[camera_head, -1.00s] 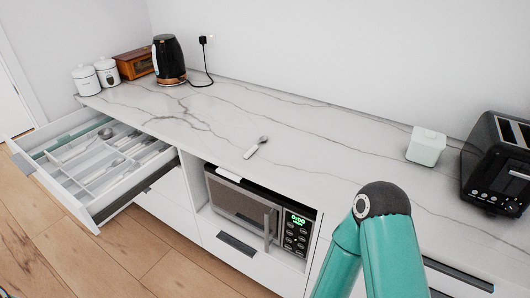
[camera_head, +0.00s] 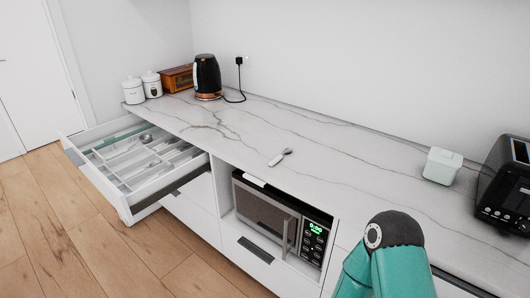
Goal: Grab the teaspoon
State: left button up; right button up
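A teaspoon (camera_head: 279,157) with a pale handle and a grey bowl lies on the white marble countertop (camera_head: 330,185), near its front edge and above the microwave. It lies alone, with its bowl pointing to the back right. A teal arm of mine with a dark joint cap rises at the lower right, well apart from the teaspoon. Its gripper is out of frame. My other arm and gripper are not in view either.
An open drawer (camera_head: 118,195) with cutlery in compartments juts out at left. A microwave (camera_head: 268,212) sits below the counter. A kettle (camera_head: 207,77), canisters (camera_head: 132,90) and a wooden box (camera_head: 177,78) stand at back left, a white container (camera_head: 442,166) and toaster (camera_head: 505,185) at right.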

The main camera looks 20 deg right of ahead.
aim_at(287, 150)
jog(key=u, duration=0.2)
jog(key=i, duration=1.45)
jog(key=z, duration=0.35)
